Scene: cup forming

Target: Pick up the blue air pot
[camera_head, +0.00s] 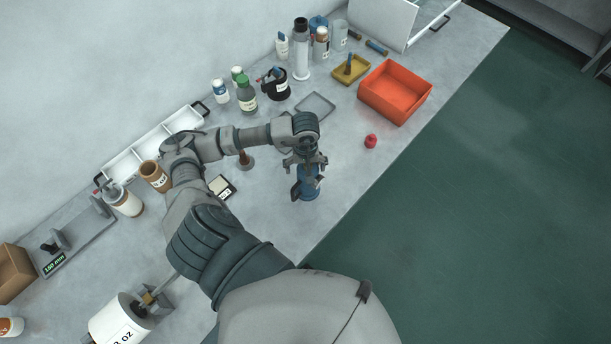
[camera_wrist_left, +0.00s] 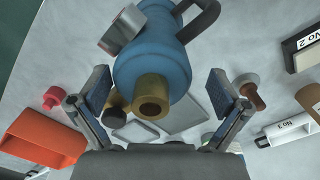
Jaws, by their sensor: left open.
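The blue air pot (camera_head: 308,190) stands on the table below my left gripper (camera_head: 305,163), partly hidden by it in the head view. In the left wrist view the blue air pot (camera_wrist_left: 153,62) shows a dark handle, a grey cylindrical part and a brass-coloured nozzle. My left gripper (camera_wrist_left: 160,103) is open, with one finger on each side of the pot. Gaps show between the fingers and the pot, and I see no grip on it. My right gripper is not in view.
An orange bin (camera_head: 395,92) and a small red object (camera_head: 371,141) lie to the right. Several bottles, including a green-capped one (camera_head: 246,95), stand along the wall. A white tray (camera_head: 150,140) lies at the left. The table's front edge is close to the pot.

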